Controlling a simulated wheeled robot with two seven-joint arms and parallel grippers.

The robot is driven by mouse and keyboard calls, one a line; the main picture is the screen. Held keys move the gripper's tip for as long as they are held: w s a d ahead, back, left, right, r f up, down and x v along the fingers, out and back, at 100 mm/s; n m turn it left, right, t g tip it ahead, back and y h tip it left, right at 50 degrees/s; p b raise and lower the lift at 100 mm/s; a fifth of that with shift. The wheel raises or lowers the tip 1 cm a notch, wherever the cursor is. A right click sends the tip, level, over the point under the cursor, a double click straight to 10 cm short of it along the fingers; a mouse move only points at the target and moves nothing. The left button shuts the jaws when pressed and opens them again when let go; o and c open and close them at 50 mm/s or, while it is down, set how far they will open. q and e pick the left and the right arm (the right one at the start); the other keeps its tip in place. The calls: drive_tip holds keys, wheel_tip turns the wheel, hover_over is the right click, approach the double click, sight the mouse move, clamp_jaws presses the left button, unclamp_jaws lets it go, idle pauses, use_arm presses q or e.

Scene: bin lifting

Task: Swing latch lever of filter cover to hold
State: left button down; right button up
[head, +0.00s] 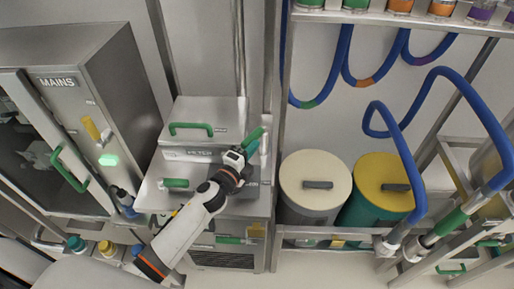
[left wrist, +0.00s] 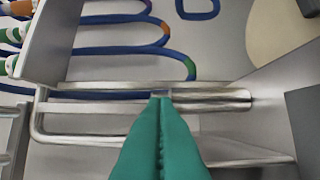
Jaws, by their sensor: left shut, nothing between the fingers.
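The filter cover (head: 205,112) is a grey metal lid with a green handle (head: 190,129) on a steel cabinet. A short green grip (head: 175,183) lies on the cabinet top in front of it; I cannot tell whether it is the latch lever. My left gripper (head: 258,134) reaches past the right side of the cover, its green fingers shut and empty. In the left wrist view the closed fingertips (left wrist: 161,97) point at a horizontal metal bar (left wrist: 222,105); I cannot tell whether they touch it. My right gripper is not in view.
A steel MAINS cabinet (head: 125,85) with a green handle stands at left. A cream-lidded bin (head: 315,170) and a yellow-lidded green bin (head: 383,172) stand right of a metal post (head: 281,130). Blue hoses (head: 480,110) hang at right.

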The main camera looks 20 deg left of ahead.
sight(237, 143)
use_arm(q)
drive_tip(key=m+h, duration=0.1)
drive_tip(key=a+m+g+h, duration=0.1)
drive_tip(key=h, duration=0.1)
drive_tip(key=shift+w+a+h, duration=0.1)
drive_tip(key=shift+a+h, duration=0.15)
drive_tip(key=shift+h, duration=0.05)
drive_tip(key=shift+a, duration=0.25)
drive_tip(key=shift+w+a+m+g+h, duration=0.3)
drive_tip(key=shift+a+m+h, duration=0.1)
drive_tip(key=shift+a+m, duration=0.2)
drive_tip(key=a+m+g+h+b, duration=0.1)
drive_tip(key=w+m+g+h+b, duration=0.1)
drive_tip(key=h, duration=0.1)
drive_tip(key=shift+a+f, duration=0.1)
drive_tip(key=shift+a, duration=0.25)
drive_tip(key=shift+w+a+b, duration=0.1)
drive_tip(key=shift+a+b, duration=0.1)
drive_tip(key=shift+b, duration=0.3)
drive_tip(key=shift+w+a, duration=0.1)
drive_tip(key=shift+a, duration=0.05)
